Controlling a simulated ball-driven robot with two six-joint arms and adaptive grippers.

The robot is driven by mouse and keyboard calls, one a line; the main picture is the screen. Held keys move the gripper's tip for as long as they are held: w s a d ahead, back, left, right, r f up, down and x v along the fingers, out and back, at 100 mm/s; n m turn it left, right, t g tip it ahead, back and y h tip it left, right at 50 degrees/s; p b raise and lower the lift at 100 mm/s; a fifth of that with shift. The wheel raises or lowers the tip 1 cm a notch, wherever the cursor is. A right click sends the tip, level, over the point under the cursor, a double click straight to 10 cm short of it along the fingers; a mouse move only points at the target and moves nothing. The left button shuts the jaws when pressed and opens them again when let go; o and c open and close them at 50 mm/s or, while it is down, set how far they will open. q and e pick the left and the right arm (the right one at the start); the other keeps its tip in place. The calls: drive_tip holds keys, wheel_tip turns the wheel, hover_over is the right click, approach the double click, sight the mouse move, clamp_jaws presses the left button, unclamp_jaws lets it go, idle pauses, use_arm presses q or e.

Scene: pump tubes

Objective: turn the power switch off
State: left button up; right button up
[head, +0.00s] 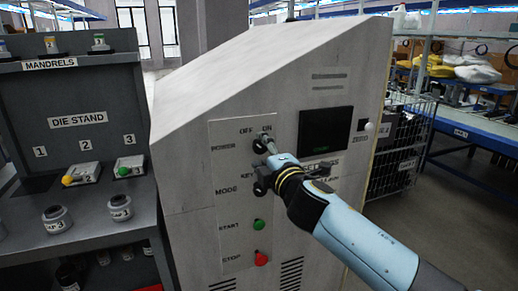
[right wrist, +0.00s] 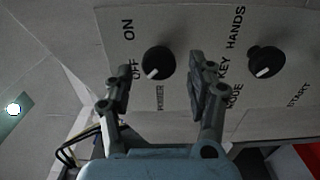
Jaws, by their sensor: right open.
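The power switch is a round black knob on the pale control panel, under the OFF and ON labels, in the head view (head: 260,145). In the right wrist view the power switch (right wrist: 158,62) has a white mark on its lower-left edge, on the OFF side. My right gripper (head: 268,155) is at the panel in front of this knob. In the right wrist view my right gripper (right wrist: 161,65) is open, with one finger on each side of the knob. Whether the fingers touch it cannot be told. My left gripper is not in view.
The mode knob (right wrist: 267,60) sits beside the right-hand finger in the right wrist view. A green start button (head: 259,225) and a red stop button (head: 261,258) are lower on the panel. A dark die stand (head: 80,150) stands to the left.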

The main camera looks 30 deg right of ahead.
drive_tip(key=v, duration=0.9)
drive_tip(key=shift+a, duration=0.1)
drive_tip(key=s+f+m+g+y+b, duration=0.1)
drive_tip(key=s+f+m+g+b, duration=0.35)
drive_tip(key=f, duration=1.65)
drive_tip(key=s+f+m+g+b, duration=0.15)
drive_tip(key=s+f+g, duration=0.6)
drive_tip(key=f, duration=1.25)
drive_tip(key=s+f+m+g, duration=0.1)
drive_tip(key=s+f+m, duration=0.1)
drive_tip(key=s+f, duration=0.4)
drive_tip(key=s+a+f+m+g+y+b, duration=0.1)
drive_tip(key=s+f, duration=0.5)
drive_tip(key=s, duration=0.9)
drive_tip(key=s+a+f+m+g+y, duration=0.1)
drive_tip(key=s+f+m, duration=0.4)
drive_tip(key=s, duration=0.6)
drive_tip(key=shift+s+f+g+b, duration=0.3)
drive_tip(key=shift+f+g+b, duration=0.1)
drive_tip(key=shift+f+g, duration=0.5)
drive_tip(key=shift+s+f+m, duration=0.1)
drive_tip(key=shift+s+m, duration=0.05)
drive_tip(key=shift+m, duration=0.45)
